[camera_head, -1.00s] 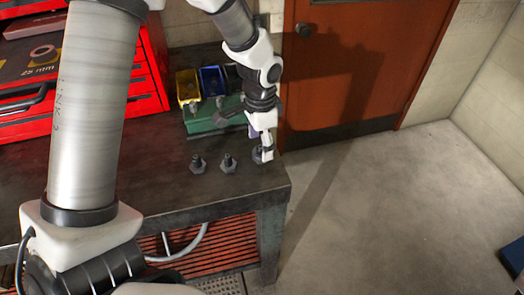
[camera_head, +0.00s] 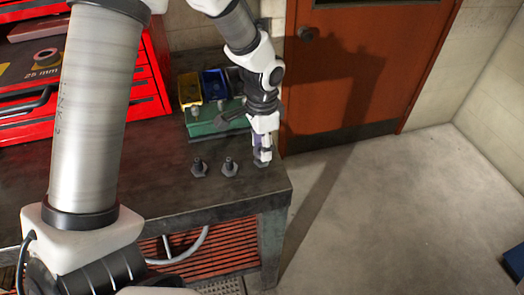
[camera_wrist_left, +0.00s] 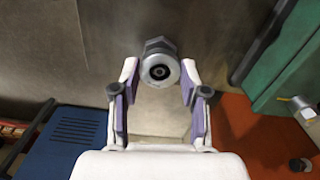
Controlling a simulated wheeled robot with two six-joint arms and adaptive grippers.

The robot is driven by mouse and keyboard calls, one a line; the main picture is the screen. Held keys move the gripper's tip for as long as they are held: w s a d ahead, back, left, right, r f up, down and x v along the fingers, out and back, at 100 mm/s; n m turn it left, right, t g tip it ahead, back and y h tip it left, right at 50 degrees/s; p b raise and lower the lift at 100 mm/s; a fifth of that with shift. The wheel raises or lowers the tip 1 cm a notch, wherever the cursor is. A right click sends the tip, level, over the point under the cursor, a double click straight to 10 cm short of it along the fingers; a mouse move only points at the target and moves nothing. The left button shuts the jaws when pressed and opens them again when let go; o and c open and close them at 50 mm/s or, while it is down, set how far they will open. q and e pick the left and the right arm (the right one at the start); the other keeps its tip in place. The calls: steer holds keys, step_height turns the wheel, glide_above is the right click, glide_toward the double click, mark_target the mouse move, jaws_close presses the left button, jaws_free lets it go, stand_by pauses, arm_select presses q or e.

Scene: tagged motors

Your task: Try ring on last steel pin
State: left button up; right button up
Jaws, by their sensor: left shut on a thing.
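Three dark pins with hexagonal bases stand in a row on the bench: a left pin (camera_head: 199,168), a middle pin (camera_head: 229,168) and a right pin, whose hexagonal base (camera_wrist_left: 157,45) shows in the left wrist view. My left gripper (camera_head: 262,159) points down over the right pin, near the bench corner, and hides most of it. In the left wrist view, my left gripper (camera_wrist_left: 159,79) has its purple-padded fingers on either side of a steel ring (camera_wrist_left: 147,73). The ring lies around or over the dark pin end; how far down it sits I cannot tell. My right gripper is out of view.
A green holder (camera_head: 215,125) stands behind the pins, with yellow (camera_head: 189,88) and blue (camera_head: 213,83) bins behind it. A red tool chest (camera_head: 150,85) is at the left. The bench (camera_head: 150,185) ends just right of the right pin; open floor (camera_head: 390,210) lies beyond.

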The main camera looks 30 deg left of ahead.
arm_select(q)
step_height(320, 180, up, 13)
steer(key=p, duration=0.5)
